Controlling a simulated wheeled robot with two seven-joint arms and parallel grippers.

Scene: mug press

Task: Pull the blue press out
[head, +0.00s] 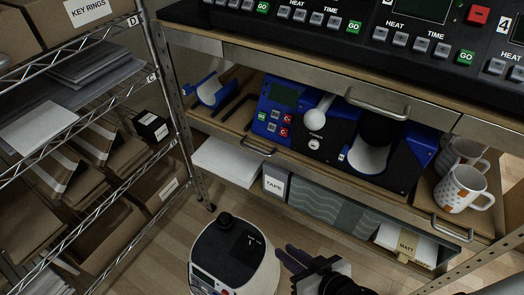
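The blue press (283,97) sits on a wooden pull-out shelf (222,127) under the bench top. It has a small screen and buttons at its left, a white ball-ended lever (317,117) and a curved blue-and-white cradle (368,158). Part of it is hidden under the drawer front above. The shelf has a silver handle (258,147) at the left and another (451,231) at the right. My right gripper (287,252) is low at the bottom centre, apart from the press and the handles. Its dark fingers look close together; any gap is unclear. My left gripper is not in view.
White patterned mugs (463,188) stand at the shelf's right, a loose blue cradle (211,92) at its left. A drawer handle (378,106) hangs above the press. A tape box (274,183) and other stock lie below. A wire rack (165,90) stands left.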

